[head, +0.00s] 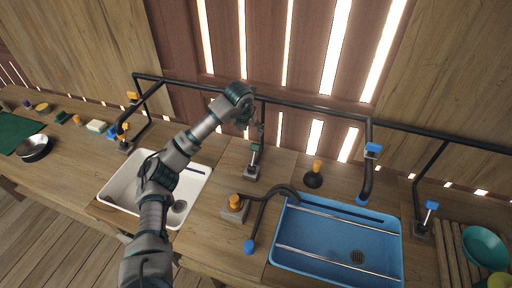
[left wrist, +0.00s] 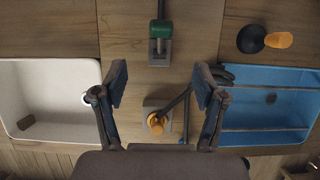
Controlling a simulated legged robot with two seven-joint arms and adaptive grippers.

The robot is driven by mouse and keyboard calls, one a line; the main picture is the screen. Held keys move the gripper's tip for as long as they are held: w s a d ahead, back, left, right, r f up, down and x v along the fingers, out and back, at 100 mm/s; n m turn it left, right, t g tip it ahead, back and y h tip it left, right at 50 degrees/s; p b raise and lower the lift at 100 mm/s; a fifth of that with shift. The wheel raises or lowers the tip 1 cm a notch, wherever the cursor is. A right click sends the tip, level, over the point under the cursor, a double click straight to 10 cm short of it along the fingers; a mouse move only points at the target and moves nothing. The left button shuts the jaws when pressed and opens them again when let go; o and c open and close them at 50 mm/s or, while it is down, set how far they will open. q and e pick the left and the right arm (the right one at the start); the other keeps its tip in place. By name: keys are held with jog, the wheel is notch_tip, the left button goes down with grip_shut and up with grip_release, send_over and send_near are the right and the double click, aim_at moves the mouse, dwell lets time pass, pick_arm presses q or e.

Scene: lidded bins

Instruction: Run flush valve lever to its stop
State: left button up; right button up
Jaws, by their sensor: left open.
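A valve with a green-topped lever (head: 255,148) stands on a grey base plate (head: 251,173) between the two sinks; I take it for the flush valve. In the left wrist view its green part (left wrist: 160,29) is above the gap between my fingers, with the grey base (left wrist: 159,52) just below it. My left gripper (head: 256,126) is above and behind the lever in the head view. In the left wrist view the gripper (left wrist: 160,82) is open, its fingers wide apart with nothing between them. I cannot tell whether it touches the lever. My right gripper is not in view.
A white sink (head: 123,188) is on the left and a blue sink (head: 330,236) on the right. An orange-knobbed tap (head: 235,202) with a black spout stands between them. A black plunger-like item (head: 313,179) is behind the blue sink. Black pipes (head: 320,106) run along the back.

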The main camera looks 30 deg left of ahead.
aim_at(256, 145)
pick_arm(q)
jog(key=b+x, duration=0.1)
jog(key=x, duration=1.4)
jog(key=shift+w+d+f, duration=0.1)
jog(key=shift+w+d, duration=0.05)
jog(key=shift+d, duration=0.05)
jog(key=shift+w+a+f, duration=0.1)
jog(key=shift+a+f, duration=0.15)
jog(key=shift+f, duration=0.05)
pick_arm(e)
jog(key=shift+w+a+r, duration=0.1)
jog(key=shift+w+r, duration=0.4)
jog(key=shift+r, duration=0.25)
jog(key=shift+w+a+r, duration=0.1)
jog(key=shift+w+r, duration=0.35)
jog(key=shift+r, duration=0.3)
